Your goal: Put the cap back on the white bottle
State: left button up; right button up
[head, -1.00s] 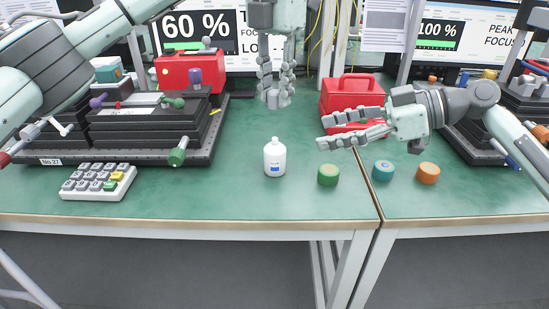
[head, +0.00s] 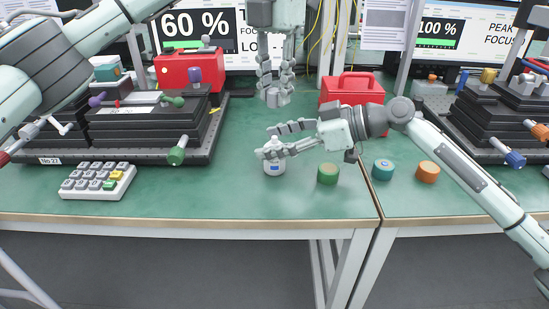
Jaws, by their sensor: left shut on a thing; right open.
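The white bottle (head: 274,168) stands upright on the green bench, its blue label facing the front. My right gripper (head: 269,141) comes in from the right and is open at the bottle's upper part. One finger crosses in front of the bottle and the other lies farther back, so its shoulder is partly hidden. I cannot tell if the fingers touch it. My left gripper (head: 276,88) points down above and behind the bottle. It is shut on a small grey piece (head: 275,99), which looks like the cap, held apart from the bottle.
A red case (head: 350,90) stands behind. A keypad (head: 98,181) and black stage (head: 150,135) are at left. The bench between keypad and bottle is clear.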

grip_shut()
dwell(0.4)
pick_arm(q)
jog(key=shift+f, duration=0.1)
send_over(275, 136)
jog(key=shift+f, duration=2.45)
jog(key=shift+f, duration=0.85)
jog(key=shift+f, duration=0.65)
